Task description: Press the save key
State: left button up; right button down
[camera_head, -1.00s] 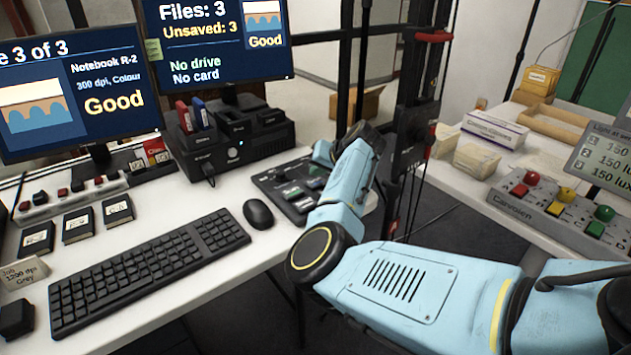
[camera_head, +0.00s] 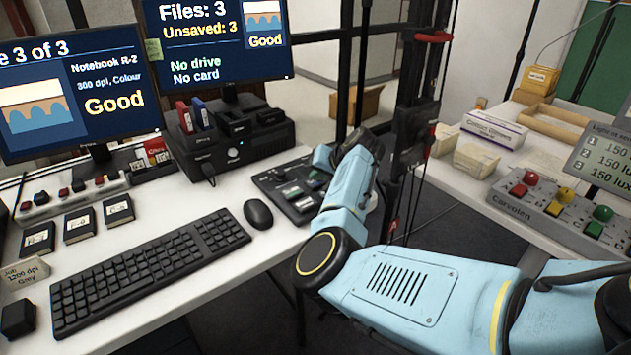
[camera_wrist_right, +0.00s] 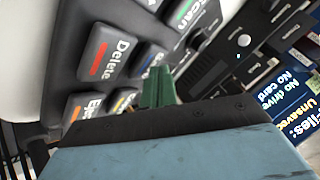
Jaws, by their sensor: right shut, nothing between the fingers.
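The keypad (camera_head: 268,183) is a dark panel of labelled keys on the white desk, right of the mouse. In the right wrist view, its Delete key (camera_wrist_right: 106,54) has a red bar, and a Scan key (camera_wrist_right: 186,12) has a green one. A partly covered key with a blue mark (camera_wrist_right: 150,57) lies beside the finger; its label is not readable, so I cannot tell which key is save. My right gripper (camera_wrist_right: 157,88) is shut and empty, its green fingertips over the keys; contact is unclear. It also shows beyond the keypad in the head view (camera_head: 322,158). My left gripper is not in view.
A black dock (camera_head: 235,145) with red and blue drives stands behind the keypad. The keyboard (camera_head: 150,270) and mouse (camera_head: 258,214) lie to its left. Two monitors (camera_head: 215,45) stand at the back; one reads "Unsaved: 3". A dark post (camera_head: 415,120) stands close to my arm.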

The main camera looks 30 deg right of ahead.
aim_at(318, 183)
jog(key=shift+f, duration=0.35)
dwell(0.4)
jog(key=shift+r+p, duration=0.9)
jog(key=shift+p, duration=0.35)
jog(key=shift+r, duration=0.1)
notch_tip(318, 183, up, 5)
jog(key=p, duration=0.6)
